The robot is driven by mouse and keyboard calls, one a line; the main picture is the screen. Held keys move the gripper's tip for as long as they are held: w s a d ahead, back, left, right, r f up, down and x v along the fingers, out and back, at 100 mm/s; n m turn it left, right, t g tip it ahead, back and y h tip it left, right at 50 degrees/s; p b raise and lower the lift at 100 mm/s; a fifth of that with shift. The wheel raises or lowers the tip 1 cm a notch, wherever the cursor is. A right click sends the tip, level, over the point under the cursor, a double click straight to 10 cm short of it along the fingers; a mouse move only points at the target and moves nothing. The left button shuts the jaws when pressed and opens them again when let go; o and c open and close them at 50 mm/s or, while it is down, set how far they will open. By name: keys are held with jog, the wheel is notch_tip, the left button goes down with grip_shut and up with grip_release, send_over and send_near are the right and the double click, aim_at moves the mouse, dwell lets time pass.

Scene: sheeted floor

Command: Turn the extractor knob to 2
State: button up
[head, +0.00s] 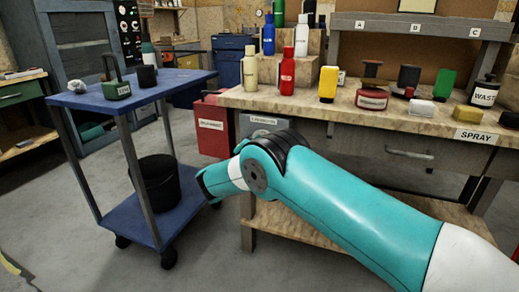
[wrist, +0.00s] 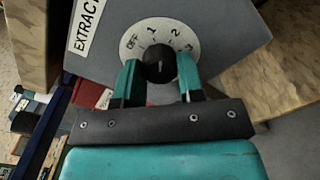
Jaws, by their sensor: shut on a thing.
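The extractor knob (wrist: 159,66) is a round black knob with a pale pointer mark, at the centre of a white dial (wrist: 187,58) in the wrist view. The dial is marked OFF, 1, 2 and 3. The pointer mark looks aimed up, roughly between 1 and 2; it is small and hard to read exactly. My gripper (wrist: 159,70) has its two teal fingers on either side of the knob, shut on it. In the head view the grey extractor box (head: 259,122) is under the bench edge; my arm hides the knob and fingers there.
The workbench (head: 300,98) carries several bottles and stamps above the box. A red cabinet (head: 210,125) stands left of the box. A blue cart (head: 132,92) with a black bucket (head: 156,182) stands further left. Open floor lies between cart and bench.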

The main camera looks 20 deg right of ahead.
jog(key=shift+f+m+b, duration=0.1)
jog(key=shift+m+b, duration=0.6)
jog(key=shift+m, duration=1.6)
jog(key=o, duration=0.9)
jog(key=shift+s+a, duration=0.1)
jog(key=shift+a, duration=0.05)
